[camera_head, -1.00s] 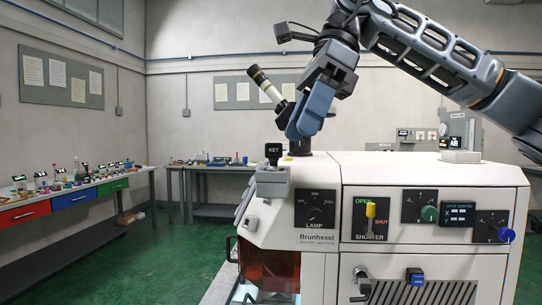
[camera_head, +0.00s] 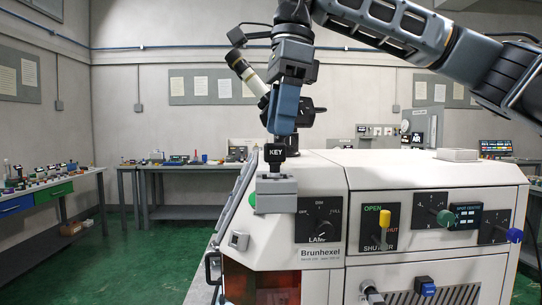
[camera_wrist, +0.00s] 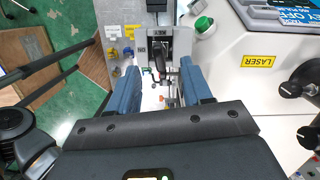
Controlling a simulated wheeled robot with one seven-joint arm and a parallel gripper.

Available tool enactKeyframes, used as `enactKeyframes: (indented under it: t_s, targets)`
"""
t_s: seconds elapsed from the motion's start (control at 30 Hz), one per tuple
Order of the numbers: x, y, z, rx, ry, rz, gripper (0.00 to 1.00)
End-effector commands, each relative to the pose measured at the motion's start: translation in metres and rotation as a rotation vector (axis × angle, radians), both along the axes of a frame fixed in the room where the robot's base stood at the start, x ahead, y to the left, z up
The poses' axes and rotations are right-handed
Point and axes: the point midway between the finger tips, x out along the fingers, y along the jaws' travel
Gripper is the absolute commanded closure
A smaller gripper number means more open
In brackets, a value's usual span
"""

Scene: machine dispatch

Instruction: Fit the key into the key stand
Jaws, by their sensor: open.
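The white machine (camera_head: 420,260) fills the right, with a yellow shutter lever (camera_head: 387,217) and blue knob (camera_head: 515,235). A black and cream eyepiece tube (camera_head: 246,70) rises close behind my gripper. Benches (camera_head: 190,167) stand at the back; green floor is open at left.

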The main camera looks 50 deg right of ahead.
Motion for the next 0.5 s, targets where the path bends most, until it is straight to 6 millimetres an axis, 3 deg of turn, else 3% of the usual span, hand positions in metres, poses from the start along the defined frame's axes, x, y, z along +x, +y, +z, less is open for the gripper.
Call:
enactKeyframes:
  t_s: [0.3, 0.5]
  targets:
    - [0.005, 0.008, -0.04, 0.001, 0.001, 0.001, 0.5]
    - [0.006, 0.008, -0.046, 0.002, -0.001, 0.001, 0.5]
